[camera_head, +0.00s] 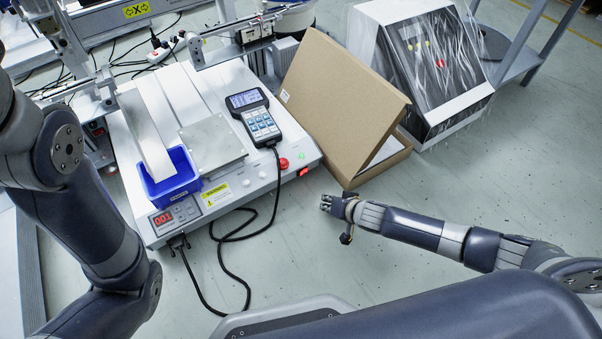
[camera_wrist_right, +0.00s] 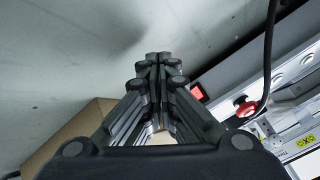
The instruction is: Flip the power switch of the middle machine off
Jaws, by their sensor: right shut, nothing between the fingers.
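The middle machine (camera_head: 185,75) is a white gantry screwdriver unit. Its red rocker power switch (camera_head: 303,172) is on the front panel near the right corner. The switch also shows in the right wrist view (camera_wrist_right: 197,93), just right of the fingers. I cannot tell which way the rocker is tipped. A red round button (camera_head: 284,163) sits left of it. My right gripper (camera_head: 325,202) is shut and empty, in front of the machine's right corner and apart from the switch. In the right wrist view its fingertips (camera_wrist_right: 160,58) meet. My left arm shows, but its gripper is out of view.
An open cardboard box (camera_head: 335,95) leans beside the machine's right side. A handheld controller (camera_head: 254,115) and a blue bin (camera_head: 172,184) are on the machine. A black cable (camera_head: 221,262) loops in front of the panel.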

